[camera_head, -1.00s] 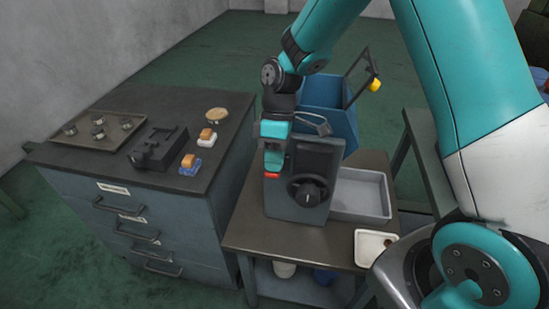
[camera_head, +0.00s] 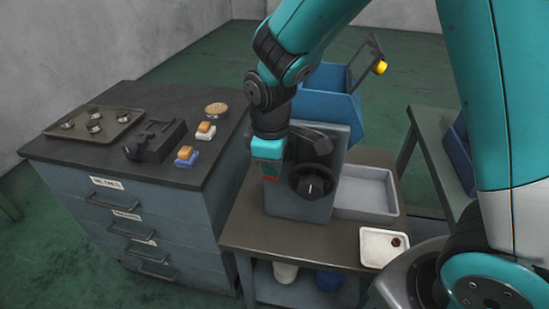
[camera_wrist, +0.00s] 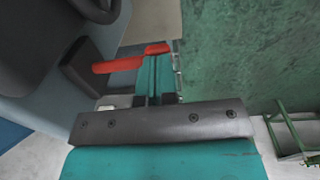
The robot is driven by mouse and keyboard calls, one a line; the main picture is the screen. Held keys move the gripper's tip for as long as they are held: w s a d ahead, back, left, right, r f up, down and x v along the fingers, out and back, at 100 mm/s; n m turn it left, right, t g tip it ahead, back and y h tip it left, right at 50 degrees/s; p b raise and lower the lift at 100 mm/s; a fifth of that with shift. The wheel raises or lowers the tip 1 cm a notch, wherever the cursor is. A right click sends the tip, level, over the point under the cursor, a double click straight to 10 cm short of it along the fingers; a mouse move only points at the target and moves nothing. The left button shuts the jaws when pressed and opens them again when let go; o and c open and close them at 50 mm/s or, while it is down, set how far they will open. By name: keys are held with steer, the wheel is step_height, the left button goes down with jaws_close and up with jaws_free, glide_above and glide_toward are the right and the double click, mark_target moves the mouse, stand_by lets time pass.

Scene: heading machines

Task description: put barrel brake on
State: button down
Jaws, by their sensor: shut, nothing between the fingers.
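A grey-blue machine (camera_head: 298,206) with a black round dial (camera_head: 311,183) stands on the small table. A red lever-like part (camera_wrist: 118,66) juts along the machine's side in the wrist view; a bit of red also shows below my gripper in the head view. I cannot tell for sure that it is the barrel brake. My gripper (camera_wrist: 155,75) is shut and empty, pointing down at the machine's left side. Its fingertips overlap the red part in the wrist view; whether they touch it is unclear. In the head view my gripper (camera_head: 268,168) hides part of the machine.
A drawer cabinet (camera_head: 120,200) at left carries a tray (camera_head: 75,130), a black fixture (camera_head: 150,141) and small blocks. A blue bin (camera_head: 330,95) stands behind the machine. A grey tray (camera_head: 365,205) and white dish (camera_head: 372,248) lie to its right.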

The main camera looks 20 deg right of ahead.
steer(key=shift+s+a+f+t+h+b, duration=0.15)
steer(key=shift+f+t+h+b, duration=0.2)
steer(key=shift+f, duration=0.25)
steer(key=shift+r+t, duration=0.1)
steer(key=shift+t, duration=0.15)
steer(key=shift+d, duration=0.2)
steer(key=shift+r, duration=0.1)
steer(key=shift+a+r+p, duration=0.1)
steer(key=shift+r+p, duration=0.65)
steer(key=shift+p, duration=0.25)
steer(key=shift+r, duration=0.1)
steer(key=s+a+r+p, duration=0.1)
steer(key=s+r, duration=0.1)
steer(key=r, duration=0.4)
steer(key=s+a+r+p, duration=0.1)
steer(key=s+a+r, duration=0.1)
steer(key=r, duration=0.4)
steer(key=shift+s+a+r, duration=0.2)
steer(key=shift+s+r, duration=0.05)
steer(key=shift+s, duration=0.1)
steer(key=shift+s, duration=0.1)
